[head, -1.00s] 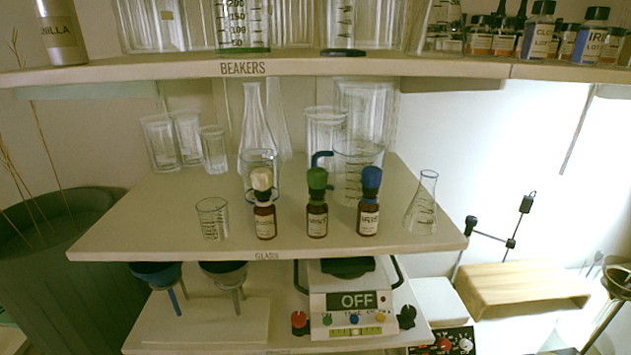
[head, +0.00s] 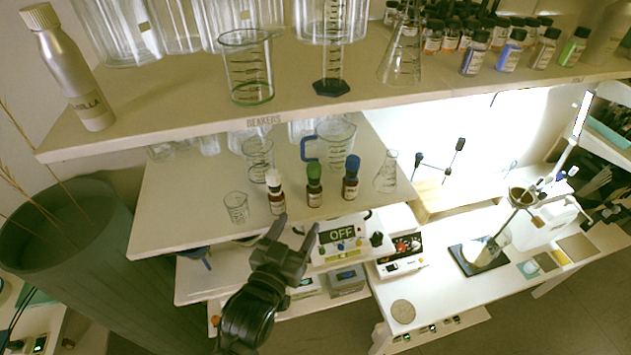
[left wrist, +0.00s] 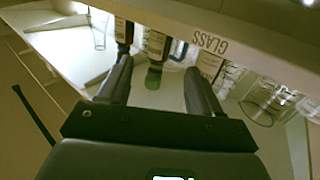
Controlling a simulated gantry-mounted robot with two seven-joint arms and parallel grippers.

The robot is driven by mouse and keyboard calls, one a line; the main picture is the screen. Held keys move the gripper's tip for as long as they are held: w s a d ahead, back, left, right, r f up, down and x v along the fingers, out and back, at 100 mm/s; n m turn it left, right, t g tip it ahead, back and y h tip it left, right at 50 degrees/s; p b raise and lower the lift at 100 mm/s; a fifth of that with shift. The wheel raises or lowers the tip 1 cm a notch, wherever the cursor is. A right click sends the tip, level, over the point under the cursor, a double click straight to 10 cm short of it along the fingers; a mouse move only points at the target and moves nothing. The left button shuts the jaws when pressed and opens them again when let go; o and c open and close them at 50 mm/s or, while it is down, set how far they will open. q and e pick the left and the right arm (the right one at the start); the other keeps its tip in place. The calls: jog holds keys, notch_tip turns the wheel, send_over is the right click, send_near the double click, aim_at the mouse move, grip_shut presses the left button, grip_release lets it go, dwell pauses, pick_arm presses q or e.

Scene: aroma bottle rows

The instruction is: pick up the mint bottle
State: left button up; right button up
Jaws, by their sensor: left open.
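Three small dark bottles stand upright in a row near the front edge of the shelf marked GLASS. One has a cream cap (head: 276,195), the middle one a green cap (head: 314,187), the third a blue cap (head: 351,178). Their labels are too small to read, so I cannot confirm by text which is mint. My left gripper (head: 297,224) is open and empty, in front of and below the row, between the cream-capped and green-capped bottles in the head view. In the left wrist view, the green-capped bottle (left wrist: 155,76) shows between the open fingers (left wrist: 158,68), apparently untouched. My right gripper is not in view.
A small beaker (head: 236,207) stands left of the row and a conical flask (head: 387,172) right of it. A blue-handled jug (head: 335,140) stands behind. The BEAKERS shelf (head: 210,122) overhangs above. A device reading OFF (head: 342,236) sits below.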

aim_at(312, 195)
pick_arm(q)
jog(key=w, duration=0.1)
jog(key=w+d+r, duration=0.1)
jog(key=w, duration=0.1)
jog(key=shift+d+r+p, duration=0.3)
jog(key=x, duration=0.2)
jog(key=shift+w+d+p, duration=0.1)
jog(key=shift+w+p, duration=0.25)
jog(key=shift+w+d+f, duration=0.1)
jog(key=shift+w+d, duration=0.1)
jog(key=shift+w, duration=0.25)
jog(key=shift+w+d+p, duration=0.15)
jog(key=shift+w+p, duration=0.35)
jog(key=x, duration=0.1)
jog(key=p+x, duration=0.1)
jog(key=x, duration=0.1)
jog(key=shift+w+r, duration=0.1)
jog(key=shift+r, duration=0.2)
jog(key=shift+w+d+f, duration=0.1)
jog(key=shift+w+d, duration=0.05)
jog(key=shift+w, duration=0.3)
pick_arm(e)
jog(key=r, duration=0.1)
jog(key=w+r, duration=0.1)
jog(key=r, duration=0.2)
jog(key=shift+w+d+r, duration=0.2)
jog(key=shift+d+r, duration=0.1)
